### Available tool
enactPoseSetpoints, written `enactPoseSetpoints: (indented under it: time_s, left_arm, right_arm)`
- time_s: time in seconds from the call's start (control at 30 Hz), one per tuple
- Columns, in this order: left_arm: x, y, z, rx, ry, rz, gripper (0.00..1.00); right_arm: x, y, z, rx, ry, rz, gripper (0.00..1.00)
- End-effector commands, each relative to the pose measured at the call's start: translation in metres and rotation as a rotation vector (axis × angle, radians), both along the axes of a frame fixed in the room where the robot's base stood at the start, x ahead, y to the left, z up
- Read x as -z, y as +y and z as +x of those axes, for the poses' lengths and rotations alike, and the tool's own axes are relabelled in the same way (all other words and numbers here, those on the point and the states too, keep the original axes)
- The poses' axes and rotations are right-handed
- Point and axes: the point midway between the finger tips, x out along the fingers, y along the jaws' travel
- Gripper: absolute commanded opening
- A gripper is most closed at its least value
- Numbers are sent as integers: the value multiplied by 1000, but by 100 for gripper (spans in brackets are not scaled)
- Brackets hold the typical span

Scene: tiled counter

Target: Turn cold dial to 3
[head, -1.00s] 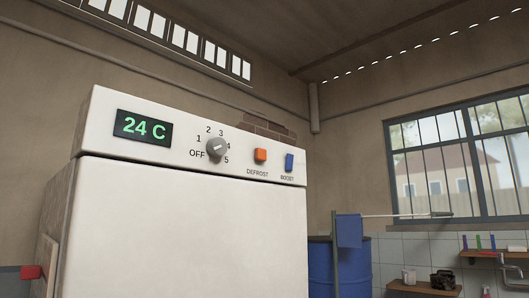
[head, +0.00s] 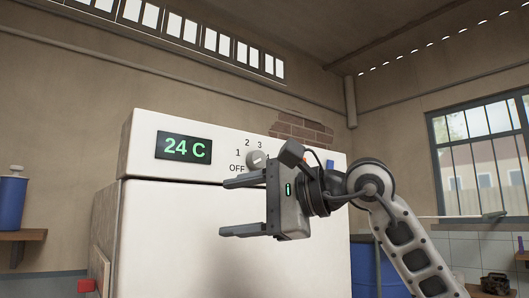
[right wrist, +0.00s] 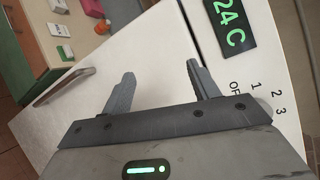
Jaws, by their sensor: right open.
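The cold dial (head: 257,159) is a grey round knob on the white fridge's top panel (head: 225,147). A light pointer mark on it tilts to the upper right; the exact number is unclear. OFF, 1, 2 and 3 show around it, while 4 and 5 are hidden behind my right gripper (head: 223,206). That gripper is open and empty, in front of the fridge just below the dial, its fingers pointing left. My left gripper is not in view.
The green display (head: 184,147) reads 24 C. The blue boost switch (head: 329,165) shows behind my right arm; the defrost switch is hidden. A door handle (right wrist: 64,86) shows in the right wrist view. A blue barrel (head: 372,268) stands right of the fridge.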

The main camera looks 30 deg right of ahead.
Motion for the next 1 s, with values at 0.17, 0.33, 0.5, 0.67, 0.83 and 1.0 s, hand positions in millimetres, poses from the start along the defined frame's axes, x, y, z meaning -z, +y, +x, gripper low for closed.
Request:
enactPoseSetpoints:
  time_s: [0.17, 0.33, 0.5, 0.67, 0.83, 1.0]
  left_arm:
    - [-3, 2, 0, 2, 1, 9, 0]
    - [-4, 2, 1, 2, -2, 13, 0]
    - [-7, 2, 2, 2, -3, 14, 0]
    - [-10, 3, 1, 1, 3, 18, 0]
    - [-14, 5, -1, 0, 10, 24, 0]
    - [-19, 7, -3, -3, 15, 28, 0]
  right_arm:
    - [-78, -87, -42, 337, -185, -198, 60]
    - [-101, -120, -63, 466, -226, -250, 60]
    - [-102, -120, -47, 476, -225, -254, 60]
    - [-103, -117, -14, 474, -224, -253, 60]
    - [-104, -114, 24, 472, -225, -252, 60]
    - [-104, -111, 58, 472, -225, -251, 60]
